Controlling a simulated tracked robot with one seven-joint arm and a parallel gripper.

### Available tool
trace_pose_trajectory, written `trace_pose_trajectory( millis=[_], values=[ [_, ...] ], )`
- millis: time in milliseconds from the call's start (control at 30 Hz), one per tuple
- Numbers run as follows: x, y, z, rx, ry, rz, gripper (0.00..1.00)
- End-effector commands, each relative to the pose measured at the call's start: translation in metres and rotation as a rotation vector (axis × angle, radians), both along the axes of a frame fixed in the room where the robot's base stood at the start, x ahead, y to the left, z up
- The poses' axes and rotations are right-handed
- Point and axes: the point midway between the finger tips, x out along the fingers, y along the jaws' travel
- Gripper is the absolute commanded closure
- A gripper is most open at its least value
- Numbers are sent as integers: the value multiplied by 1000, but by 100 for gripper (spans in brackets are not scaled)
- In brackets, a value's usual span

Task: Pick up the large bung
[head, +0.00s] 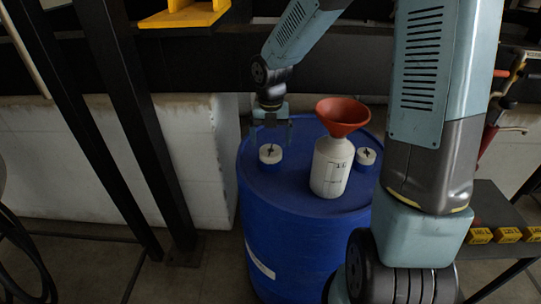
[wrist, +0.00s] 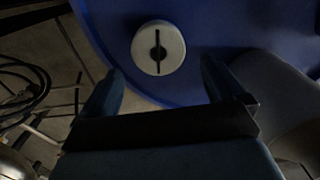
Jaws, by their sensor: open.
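The large bung (head: 270,154) is a round white cap with a dark slot, set on the left of the blue drum's top (head: 290,185). It also shows in the wrist view (wrist: 172,36), near the top, and looks bigger than the smaller bung (head: 366,156) on the drum's right. My gripper (head: 271,133) is open and empty just above the large bung. In the wrist view, my gripper's fingers (wrist: 162,68) lie spread to either side, with the bung ahead of the gap between them. I cannot tell the exact height between them.
A white bottle (head: 331,170) with a red funnel (head: 343,115) stands on the drum between the bungs, close to the right of my gripper. Black posts (head: 135,120) rise at left. A bench with yellow-fronted boxes (head: 479,236) is at right.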

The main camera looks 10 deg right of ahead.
Motion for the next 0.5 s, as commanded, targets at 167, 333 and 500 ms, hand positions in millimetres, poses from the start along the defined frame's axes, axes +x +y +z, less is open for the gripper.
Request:
trace_pose_trajectory(
  millis=[167, 333, 500],
  values=[
    [3, 0, -15, 1, 3, 2, 4],
    [7, 0, -37, 1, 3, 2, 4],
    [7, 0, -50, 0, 1, 0, 4]
  ],
)
